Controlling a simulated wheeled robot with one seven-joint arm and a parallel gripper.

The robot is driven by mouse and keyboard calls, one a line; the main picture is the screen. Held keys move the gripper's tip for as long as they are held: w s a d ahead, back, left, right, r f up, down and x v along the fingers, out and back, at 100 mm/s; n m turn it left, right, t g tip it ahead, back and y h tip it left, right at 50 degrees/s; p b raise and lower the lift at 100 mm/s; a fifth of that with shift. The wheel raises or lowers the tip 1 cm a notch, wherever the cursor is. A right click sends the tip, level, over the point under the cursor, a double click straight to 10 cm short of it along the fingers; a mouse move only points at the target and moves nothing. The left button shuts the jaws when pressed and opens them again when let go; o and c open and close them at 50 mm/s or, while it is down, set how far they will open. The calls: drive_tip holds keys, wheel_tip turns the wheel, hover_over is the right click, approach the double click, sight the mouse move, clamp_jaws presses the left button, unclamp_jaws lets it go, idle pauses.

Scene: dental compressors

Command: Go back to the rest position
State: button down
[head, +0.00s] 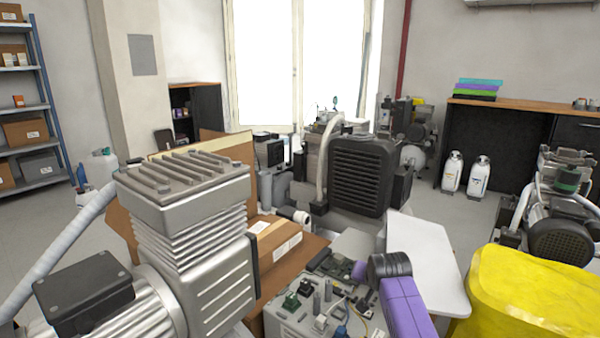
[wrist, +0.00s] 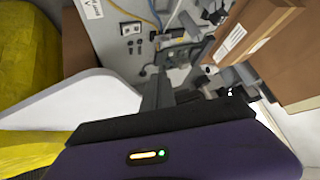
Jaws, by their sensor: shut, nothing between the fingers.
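My gripper (wrist: 180,60) shows in the wrist view as a purple and black body with grey fingers reaching up the picture. The fingers are shut and hold nothing. In the head view, my purple arm comes up from the bottom edge, right of centre, above a light metal unit (head: 300,322) with small fittings and cables on top. The fingertips are hard to make out in that view. The wrist view shows a grey panel with sockets (wrist: 125,30) beyond the fingers.
A large silver compressor (head: 205,220) fills the left front. A cardboard box (head: 275,250) stands behind the metal unit. A white board (head: 430,260) and a yellow covered object (head: 530,295) are close on the right. A black-grilled compressor (head: 360,175) stands behind. Open floor shows at left.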

drive_tip(key=s+f+n+t, duration=0.2)
drive_tip(key=s+t, duration=0.2)
drive_tip(key=s, duration=0.8)
drive_tip(key=s+f+n+t, duration=0.1)
drive_tip(key=s+f+t, duration=0.15)
drive_tip(key=s, duration=0.95)
drive_tip(key=s+r, duration=0.3)
drive_tip(key=s, duration=1.1)
drive_tip(key=s+d+r+n, duration=0.1)
drive_tip(key=s+r, duration=0.2)
drive_tip(key=s, duration=1)
drive_tip(key=s+r, duration=0.4)
drive_tip(key=s, duration=1)
wheel_tip(320, 180, up, 34)
drive_tip(key=p, duration=3.4)
drive_tip(key=shift+s+f, duration=0.15)
drive_tip(key=shift+s, duration=0.05)
